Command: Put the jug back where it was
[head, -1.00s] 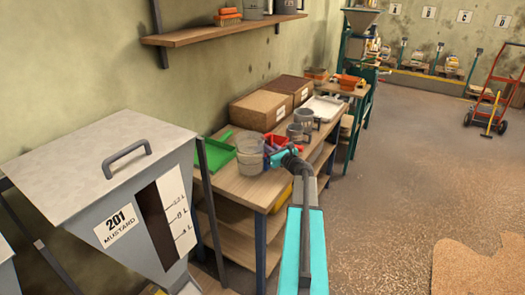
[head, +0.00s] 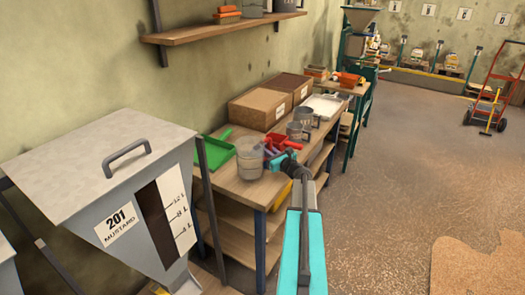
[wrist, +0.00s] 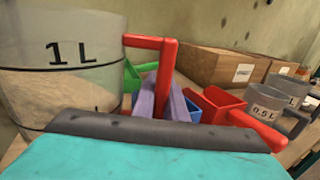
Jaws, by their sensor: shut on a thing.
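The clear jug (head: 250,160), marked "1 L", is upright at the near end of the wooden bench (head: 238,192). It fills the left of the wrist view (wrist: 60,85), and its red handle (wrist: 150,42) points toward my gripper. My gripper (head: 275,155) is at the jug's right side, shut on the handle. In the wrist view the gripper's lavender fingers (wrist: 160,103) are close around the handle's upright bar. The jug's base is hidden in the wrist view. I cannot tell whether it touches the bench top.
A green scoop (head: 215,150) lies left of the jug. A red scoop (wrist: 222,105) and smaller grey jugs (head: 297,131) stand to its right. Cardboard boxes (head: 258,105) are behind. A mustard hopper (head: 118,190) stands at left.

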